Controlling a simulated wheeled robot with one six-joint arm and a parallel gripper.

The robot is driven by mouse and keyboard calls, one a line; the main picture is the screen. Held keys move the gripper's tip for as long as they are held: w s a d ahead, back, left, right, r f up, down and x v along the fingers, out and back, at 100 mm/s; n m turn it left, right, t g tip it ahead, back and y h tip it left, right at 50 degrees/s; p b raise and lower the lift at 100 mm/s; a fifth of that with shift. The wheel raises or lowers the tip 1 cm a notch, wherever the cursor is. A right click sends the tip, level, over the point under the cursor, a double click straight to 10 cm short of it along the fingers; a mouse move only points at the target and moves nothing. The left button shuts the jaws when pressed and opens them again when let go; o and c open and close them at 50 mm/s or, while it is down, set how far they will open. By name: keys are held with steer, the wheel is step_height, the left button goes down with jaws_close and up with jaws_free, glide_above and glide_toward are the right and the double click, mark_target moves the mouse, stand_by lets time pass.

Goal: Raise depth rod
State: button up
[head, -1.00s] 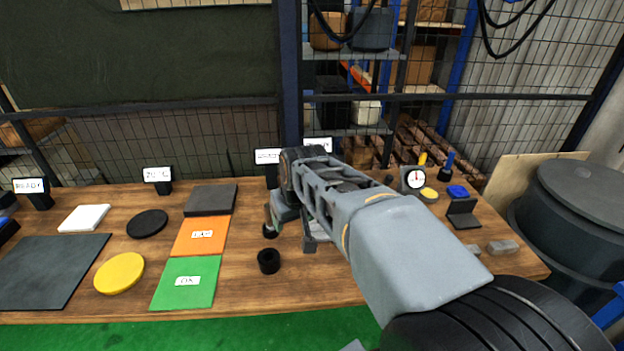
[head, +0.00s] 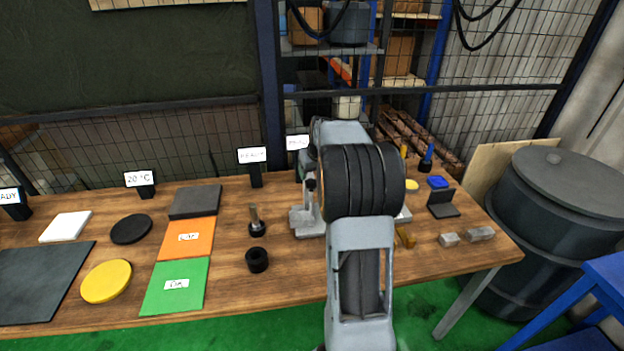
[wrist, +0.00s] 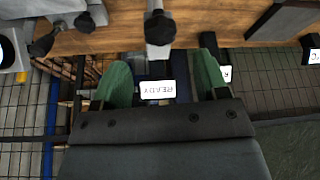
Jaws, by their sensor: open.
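What I take to be the depth rod (head: 254,213) is a slim grey rod with a tan top. It stands upright in a round black base on the wooden table, left of the grey gauge stand (head: 308,222). In the wrist view, which is upside down, a grey upright rod with a dark base (wrist: 159,28) shows beyond the fingertips, near the middle of the gap. My gripper (wrist: 161,62) is open, with green fingers apart and nothing between them. In the head view my own arm hides the gripper and part of the stand.
A black ring (head: 257,260) sits just in front of the rod. A READY sign (head: 252,156) stands behind it. Orange (head: 187,239) and green (head: 176,286) mats lie to the left. Metal blocks (head: 480,234) lie to the right. The table between is clear.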

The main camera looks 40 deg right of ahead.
mark_target(311, 181)
steer(key=shift+p+x, duration=0.35)
steer(key=shift+x, duration=2.55)
jaws_close()
step_height(311, 181, up, 6)
steer(key=shift+f+p, duration=0.1)
steer(key=shift+p, duration=0.85)
steer(key=shift+c, duration=1.4)
jaws_free()
steer(key=shift+o, duration=1.4)
steer(key=shift+s, duration=0.1)
